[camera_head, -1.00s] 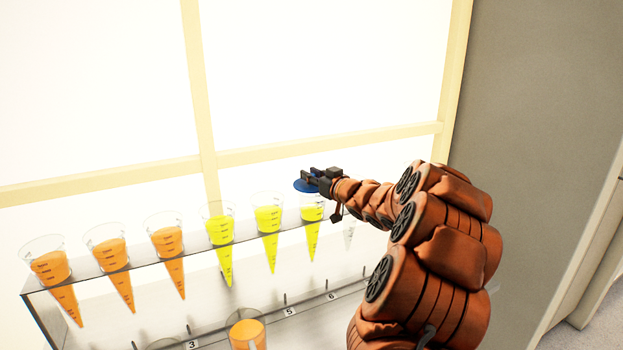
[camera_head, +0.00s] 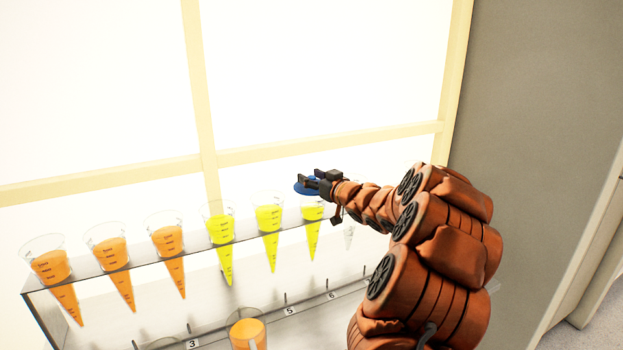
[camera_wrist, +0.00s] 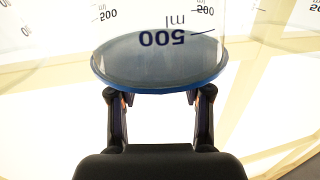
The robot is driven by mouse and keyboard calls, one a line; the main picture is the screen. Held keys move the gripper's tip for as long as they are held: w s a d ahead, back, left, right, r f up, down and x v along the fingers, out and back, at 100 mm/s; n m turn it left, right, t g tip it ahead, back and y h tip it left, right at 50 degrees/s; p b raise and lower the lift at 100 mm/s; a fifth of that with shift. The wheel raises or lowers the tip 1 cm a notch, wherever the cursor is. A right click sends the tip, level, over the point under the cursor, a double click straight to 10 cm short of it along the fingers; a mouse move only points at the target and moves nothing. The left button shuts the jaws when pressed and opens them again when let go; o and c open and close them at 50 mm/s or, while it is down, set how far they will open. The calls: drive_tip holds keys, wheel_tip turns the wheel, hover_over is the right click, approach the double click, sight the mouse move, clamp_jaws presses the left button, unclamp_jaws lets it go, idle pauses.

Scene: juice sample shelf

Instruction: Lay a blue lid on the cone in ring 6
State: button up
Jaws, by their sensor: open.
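A blue lid (camera_head: 303,190) lies level over the mouth of the sixth cone from the left (camera_head: 312,228), a clear cone with yellow juice above label 6. In the wrist view the lid (camera_wrist: 158,84) is a wide disc with the cone's 500 ml mark in front of it, seen through the glass. It appears to rest on the rim; full seating cannot be told. My gripper (camera_head: 311,180) is at the lid's near edge. Its two fingers (camera_wrist: 154,95) stand apart at that edge, with an empty gap between them.
Several other cones with orange (camera_head: 107,253) or yellow juice (camera_head: 220,232) stand in the glass rack (camera_head: 140,261) to the left. A mostly empty cone (camera_head: 349,236) stands right of cone 6. A beaker of orange juice (camera_head: 247,333) is below. A window fills the background.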

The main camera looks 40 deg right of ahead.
drive_tip(key=shift+r, duration=0.2)
drive_tip(key=s+a, duration=0.1)
drive_tip(key=s, duration=1.1)
drive_tip(key=shift+a+r+b, duration=0.25)
drive_tip(key=shift+a+b, duration=0.1)
drive_tip(key=shift+b, duration=0.1)
drive_tip(key=w+a+f+m+g+h, duration=0.1)
drive_tip(key=w+a+f+g+h, duration=0.15)
drive_tip(key=w+a+g, duration=0.2)
drive_tip(key=s+a+f+g, duration=0.2)
drive_tip(key=a+f, duration=0.1)
drive_tip(key=a, duration=0.3)
drive_tip(key=s+a+f+g, duration=0.2)
drive_tip(key=a+g, duration=0.1)
drive_tip(key=a, duration=0.2)
drive_tip(key=s+a+f+n+g+y, duration=0.1)
drive_tip(key=s+a+f+g, duration=0.1)
drive_tip(key=s+a, duration=0.7)
drive_tip(key=s+a+f+g+y, duration=0.2)
drive_tip(key=s+a+g, duration=0.2)
drive_tip(key=s+a, duration=0.5)
drive_tip(key=s+a+f+n+g+y, duration=0.1)
drive_tip(key=s+a+f+g+y, duration=0.1)
drive_tip(key=s+a, duration=0.7)
drive_tip(key=shift+s+f+n+g, duration=0.15)
drive_tip(key=shift+n+g, duration=0.15)
drive_tip(key=shift+g, duration=0.45)
